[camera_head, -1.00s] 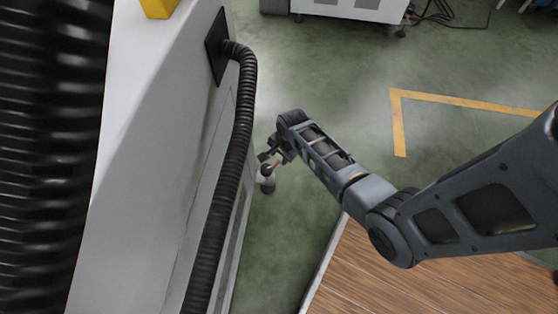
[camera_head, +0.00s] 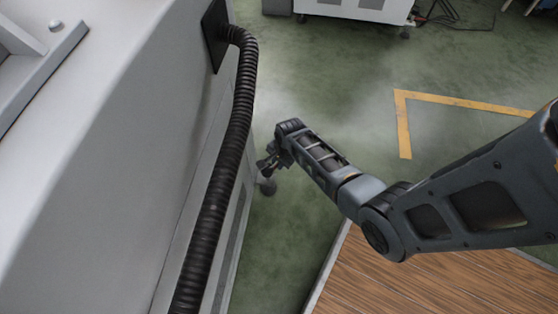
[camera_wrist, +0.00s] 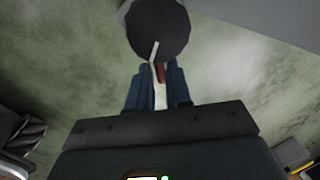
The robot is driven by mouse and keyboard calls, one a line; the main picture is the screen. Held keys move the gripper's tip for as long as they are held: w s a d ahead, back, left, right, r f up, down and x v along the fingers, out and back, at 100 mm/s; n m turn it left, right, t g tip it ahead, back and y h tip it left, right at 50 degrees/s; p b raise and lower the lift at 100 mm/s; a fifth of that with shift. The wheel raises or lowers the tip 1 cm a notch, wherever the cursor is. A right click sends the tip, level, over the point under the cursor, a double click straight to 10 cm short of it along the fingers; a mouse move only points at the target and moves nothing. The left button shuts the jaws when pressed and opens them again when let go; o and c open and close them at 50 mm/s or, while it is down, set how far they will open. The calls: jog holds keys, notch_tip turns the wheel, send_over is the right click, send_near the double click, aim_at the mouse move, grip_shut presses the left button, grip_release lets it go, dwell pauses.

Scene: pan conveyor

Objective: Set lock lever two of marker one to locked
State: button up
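A dark round part (camera_wrist: 158,28) with a thin pale mark fills the top middle of the wrist view. A small red lever (camera_wrist: 160,73) sticks out below it. My gripper (camera_wrist: 158,75) points at it, with its two blue-grey fingers apart on either side of the lever. A pale strip shows in the gap between the fingers, and I cannot tell whether either finger touches the lever. In the head view my gripper (camera_head: 266,166) is low beside the white machine, just above a small grey foot or wheel (camera_head: 268,187). The lever cannot be made out there.
The large white machine (camera_head: 120,150) with a black ribbed hose (camera_head: 232,130) stands close on the left of my gripper. A wooden platform (camera_head: 420,285) lies at the lower right. Green floor (camera_head: 330,80) with a yellow line (camera_head: 403,130) is open beyond.

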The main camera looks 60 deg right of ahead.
grip_shut()
jog(key=shift+s, duration=0.1)
jog(key=shift+s+a+m+h+p, duration=0.15)
jog(key=shift+s+m+p, duration=0.15)
jog(key=shift+m+p, duration=0.4)
jog(key=shift+s+a+m+h+p, duration=0.15)
jog(key=shift+s+m+p, duration=0.1)
jog(key=shift+m+p, duration=0.4)
jog(key=shift+o, duration=2)
grip_release()
jog(key=shift+r, duration=0.1)
